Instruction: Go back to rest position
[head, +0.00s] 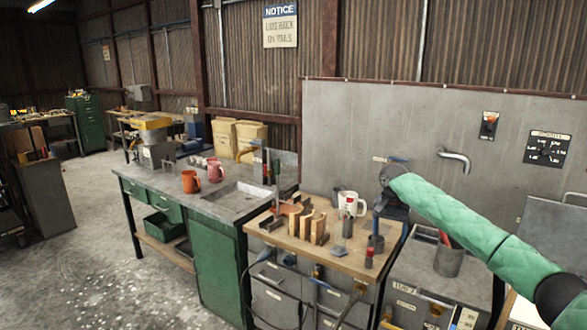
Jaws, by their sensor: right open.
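My right arm, in a green padded sleeve, comes in from the right edge of the head view. My right gripper (385,210) is at its end, a small dark shape above the right rear part of the wooden-topped bench (287,242). It is open and I see nothing held in it. Its fingers are small and hard to make out against the bench. My left arm and gripper are not in view.
A white mug (351,205) and wooden blocks (318,228) stand on the bench near my right gripper. The concrete floor (90,250) at left is open.

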